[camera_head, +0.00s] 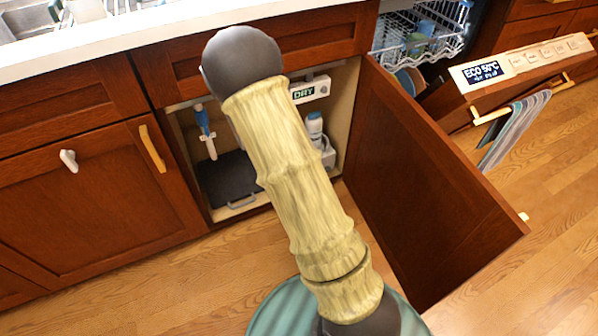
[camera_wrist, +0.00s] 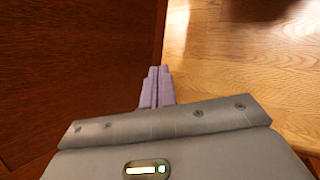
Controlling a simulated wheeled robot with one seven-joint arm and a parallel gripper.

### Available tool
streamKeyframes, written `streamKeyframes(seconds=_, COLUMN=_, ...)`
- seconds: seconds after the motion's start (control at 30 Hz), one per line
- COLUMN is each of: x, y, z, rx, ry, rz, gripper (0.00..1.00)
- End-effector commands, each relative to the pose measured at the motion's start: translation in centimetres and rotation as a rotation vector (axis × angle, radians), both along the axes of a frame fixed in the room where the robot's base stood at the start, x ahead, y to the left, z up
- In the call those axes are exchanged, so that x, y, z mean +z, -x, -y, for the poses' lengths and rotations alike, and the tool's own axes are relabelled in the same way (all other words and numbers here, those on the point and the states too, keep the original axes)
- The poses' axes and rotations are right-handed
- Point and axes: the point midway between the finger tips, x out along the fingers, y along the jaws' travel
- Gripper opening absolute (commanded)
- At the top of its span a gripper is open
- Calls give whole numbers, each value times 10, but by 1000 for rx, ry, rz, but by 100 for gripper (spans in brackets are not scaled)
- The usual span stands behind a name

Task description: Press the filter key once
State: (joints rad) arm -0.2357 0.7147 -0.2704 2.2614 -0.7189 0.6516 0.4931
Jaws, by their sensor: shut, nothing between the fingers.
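The dishwasher's white control panel (camera_head: 524,60) is at the upper right of the head view, on the top edge of its lowered door. Its dark display (camera_head: 483,72) reads ECO 50°C above a smaller line. A row of keys (camera_head: 546,53) runs to the right of the display; their labels are too small to read, so I cannot tell which is the filter key. My gripper (camera_wrist: 157,72) shows in the wrist view with its purple fingers together and empty, beside a dark red wood surface and above the floor. It is not visible in the head view.
An open cabinet door (camera_head: 425,185) stands between my arm and the dishwasher. The open cabinet holds a white unit reading DRY (camera_head: 308,91), a blue-and-white tool (camera_head: 204,128) and a bottle (camera_head: 314,124). A striped towel (camera_head: 515,130) hangs below the panel. Wood floor lies clear at right.

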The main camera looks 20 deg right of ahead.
Motion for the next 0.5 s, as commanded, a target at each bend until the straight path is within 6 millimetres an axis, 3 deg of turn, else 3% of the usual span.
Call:
streamKeyframes(seconds=0.03, x=-19, y=-3, z=10, rx=27, ry=61, rz=-36, gripper=0)
streamKeyframes(seconds=0.1, x=-34, y=-8, z=23, rx=67, ry=146, rz=-74, gripper=0)
streamKeyframes(seconds=0.27, x=-66, y=-25, z=53, rx=176, ry=345, rz=-139, gripper=0)
streamKeyframes(seconds=0.5, x=-108, y=-64, z=86, rx=401, ry=642, rz=-190, gripper=0)
